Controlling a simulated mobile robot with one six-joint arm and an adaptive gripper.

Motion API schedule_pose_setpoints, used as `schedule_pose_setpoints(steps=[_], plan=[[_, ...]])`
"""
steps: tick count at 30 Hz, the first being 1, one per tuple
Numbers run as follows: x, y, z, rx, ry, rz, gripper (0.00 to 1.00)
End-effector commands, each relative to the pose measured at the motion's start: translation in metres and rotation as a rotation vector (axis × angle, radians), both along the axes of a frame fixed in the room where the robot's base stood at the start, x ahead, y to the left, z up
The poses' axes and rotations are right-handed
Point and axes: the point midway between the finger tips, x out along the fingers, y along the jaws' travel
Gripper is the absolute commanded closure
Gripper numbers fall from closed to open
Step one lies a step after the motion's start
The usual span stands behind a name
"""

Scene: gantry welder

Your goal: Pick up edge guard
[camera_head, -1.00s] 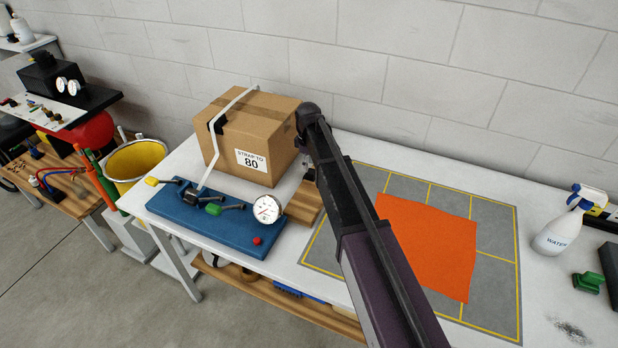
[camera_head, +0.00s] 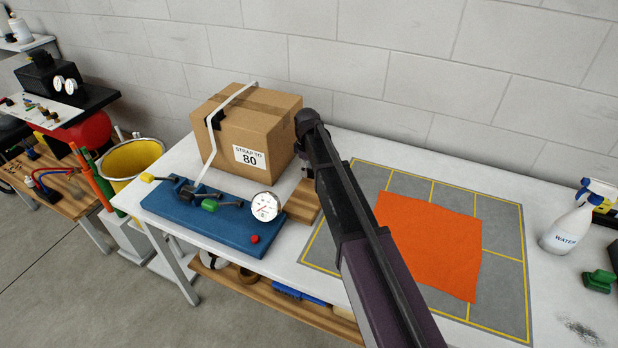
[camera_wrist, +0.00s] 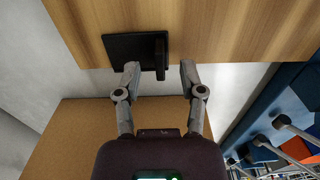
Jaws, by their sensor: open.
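The edge guard (camera_wrist: 128,49) is a black piece with a flat square plate and an upright fin at its right side. In the wrist view it lies on a wooden block (camera_wrist: 225,30), near the block's edge. My gripper (camera_wrist: 160,70) is open, with its two fingertips on either side of the fin and a gap to the right finger. I cannot tell whether the left fingertip touches the plate. In the head view my arm hides the gripper and the edge guard; part of the wooden block (camera_head: 302,203) shows left of the arm.
A strapped cardboard box (camera_head: 272,129) stands close behind the block, with a black piece under its strap. A blue tensioner base (camera_head: 225,231) with a gauge (camera_head: 265,206) is at left. An orange sheet (camera_head: 430,245) lies on a grey mat (camera_head: 502,290). A spray bottle (camera_head: 570,232) stands right.

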Motion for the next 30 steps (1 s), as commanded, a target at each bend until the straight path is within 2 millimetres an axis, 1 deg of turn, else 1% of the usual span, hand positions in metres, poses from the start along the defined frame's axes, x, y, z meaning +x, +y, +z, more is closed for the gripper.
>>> schedule_pose_setpoints(steps=[1,6,24,26,27,29,30], plan=[[0.0000,0.0000,-0.0058,0.000,0.000,0.000,0.49],[-0.0001,0.0000,-0.0095,0.000,0.000,0.000,0.49],[0.0000,-0.0002,-0.0089,0.000,0.000,0.000,0.49],[0.0001,-0.0003,-0.0089,0.000,0.000,0.000,0.66],[0.0000,-0.0003,-0.0089,0.000,0.000,0.000,0.78],[0.0001,-0.0004,-0.0089,0.000,0.000,0.000,0.96],[0.0001,-0.0004,-0.0089,0.000,0.000,0.000,1.00]])
